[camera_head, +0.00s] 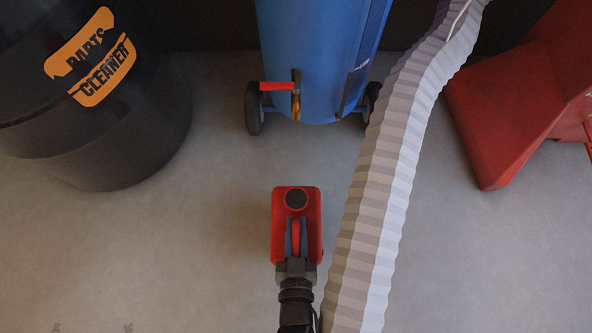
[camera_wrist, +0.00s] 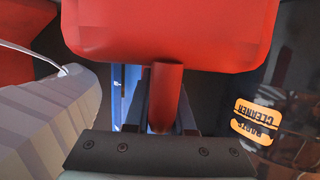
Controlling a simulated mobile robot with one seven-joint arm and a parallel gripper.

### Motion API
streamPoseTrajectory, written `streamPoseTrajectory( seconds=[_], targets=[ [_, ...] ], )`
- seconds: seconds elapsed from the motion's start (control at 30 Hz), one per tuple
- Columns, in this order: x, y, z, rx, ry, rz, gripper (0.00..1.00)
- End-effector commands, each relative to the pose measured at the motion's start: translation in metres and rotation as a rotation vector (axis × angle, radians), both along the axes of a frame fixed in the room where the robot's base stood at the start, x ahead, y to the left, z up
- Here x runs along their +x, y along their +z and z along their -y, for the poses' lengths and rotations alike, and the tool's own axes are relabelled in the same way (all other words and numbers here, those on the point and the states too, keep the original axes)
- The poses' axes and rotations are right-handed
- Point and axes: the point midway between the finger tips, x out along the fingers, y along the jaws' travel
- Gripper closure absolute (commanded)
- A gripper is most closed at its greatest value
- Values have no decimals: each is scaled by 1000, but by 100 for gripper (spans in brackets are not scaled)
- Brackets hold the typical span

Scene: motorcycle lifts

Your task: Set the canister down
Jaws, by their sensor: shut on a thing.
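The canister (camera_head: 311,225) is red with a round black cap, in the middle of the head view. My gripper (camera_head: 296,240) reaches it from below in the picture and is shut on its red handle. In the wrist view the red canister body (camera_wrist: 170,35) fills the top, and its handle (camera_wrist: 166,90) runs down between the two fingers of my gripper (camera_wrist: 160,115). I cannot tell whether the canister's base touches the floor; its underside is hidden.
A grey corrugated hose (camera_head: 375,215) runs close along the canister's right. A blue wheeled tank (camera_head: 320,60) stands behind it. A black parts cleaner drum (camera_head: 110,140) is at left, and a red machine (camera_head: 500,110) at right. Grey floor (camera_head: 180,250) is clear to the left.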

Motion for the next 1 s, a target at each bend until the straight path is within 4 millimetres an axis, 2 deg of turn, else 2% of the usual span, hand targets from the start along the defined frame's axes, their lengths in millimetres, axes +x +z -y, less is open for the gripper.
streamPoseTrajectory(
  seconds=[0.27,0.8,1.0],
  targets=[
    [35,-1,-1,0,2,10,100],
    [159,1,-2,-2,5,10,100],
    [180,1,-1,0,3,6,100]
  ],
)
